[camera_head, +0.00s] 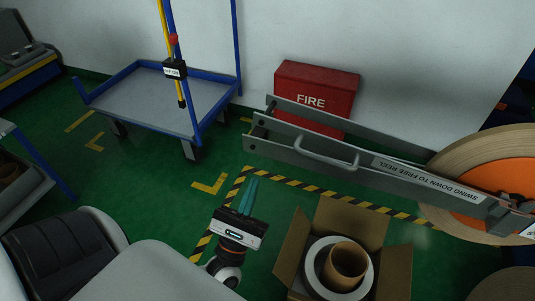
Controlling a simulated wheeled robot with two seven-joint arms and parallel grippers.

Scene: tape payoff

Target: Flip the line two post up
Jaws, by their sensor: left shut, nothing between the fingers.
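A grey metal swing arm (390,169) reaches from the tape reel (465,177) at the right toward the middle, tilted slightly, with its free end at the left. It carries a bar handle (326,152) and a label reading "SWING DOWN TO FREE REEL". A thin yellow-and-black post (180,92) with a small black labelled box (175,70) stands at the blue cart; its label is too small to read surely. No part is clearly marked as the line two post. My left gripper (250,190) is shut and empty, below and left of the swing arm, apart from it. My right gripper is out of view.
An open cardboard box (292,250) with tape rolls stands on the floor right of my gripper. A red FIRE box (318,88) is at the wall behind the swing arm. The blue cart (140,98) stands back left. Green floor between is clear.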

